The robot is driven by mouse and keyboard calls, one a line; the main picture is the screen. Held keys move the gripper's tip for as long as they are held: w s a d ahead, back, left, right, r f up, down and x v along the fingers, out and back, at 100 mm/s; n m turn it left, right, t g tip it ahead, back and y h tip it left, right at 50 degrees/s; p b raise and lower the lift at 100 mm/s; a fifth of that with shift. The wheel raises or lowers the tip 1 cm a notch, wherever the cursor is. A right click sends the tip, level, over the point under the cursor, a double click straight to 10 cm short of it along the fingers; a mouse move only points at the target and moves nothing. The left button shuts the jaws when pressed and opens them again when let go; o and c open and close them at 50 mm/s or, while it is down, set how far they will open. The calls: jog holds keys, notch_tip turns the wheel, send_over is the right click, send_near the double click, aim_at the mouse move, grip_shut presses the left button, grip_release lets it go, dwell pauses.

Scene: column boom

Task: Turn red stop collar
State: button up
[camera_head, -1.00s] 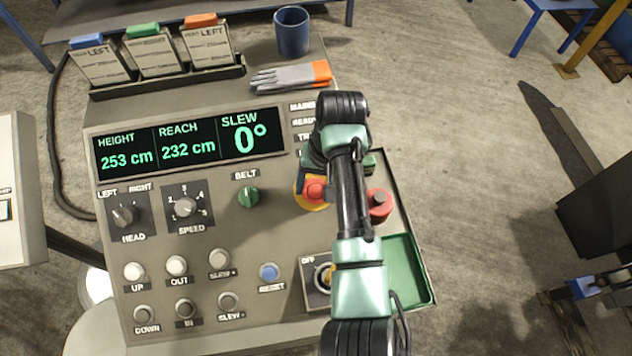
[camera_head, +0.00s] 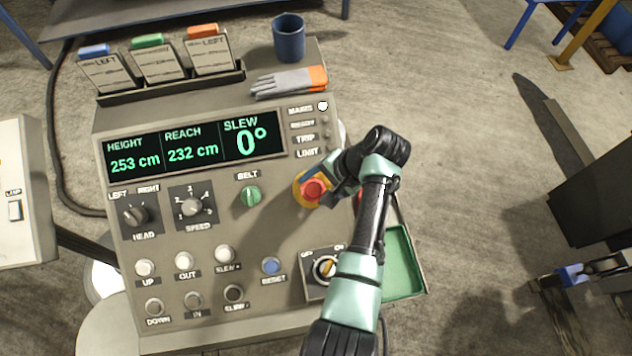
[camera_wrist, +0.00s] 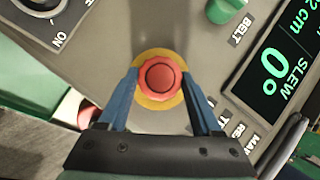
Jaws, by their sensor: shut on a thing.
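The red stop collar (camera_head: 312,188) sits on a yellow disc on the sloping grey console, right of the green belt knob. In the wrist view the red collar (camera_wrist: 160,77) has a scalloped rim and a round red centre, with the yellow ring (camera_wrist: 158,103) around it. My gripper (camera_head: 319,189) comes in from the right in the head view. In the wrist view its blue fingers (camera_wrist: 161,78) lie on opposite sides of the collar, shut on it. The arm hides part of the console right of the collar.
The display (camera_head: 195,147) reads slew 0°. A key switch (camera_head: 325,268) and a green tray (camera_head: 403,262) lie nearer the front right. Gloves (camera_head: 290,83) and a blue mug (camera_head: 288,38) are at the back. The mains lamp (camera_head: 323,106) is white.

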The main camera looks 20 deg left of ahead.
jog(key=shift+m, duration=0.3)
jog(key=o, duration=1.4)
jog(key=shift+w, duration=0.1)
jog(key=shift+d, duration=0.1)
jog(key=b+v, duration=0.2)
jog(key=v, duration=1)
jog(key=shift+d+r, duration=0.3)
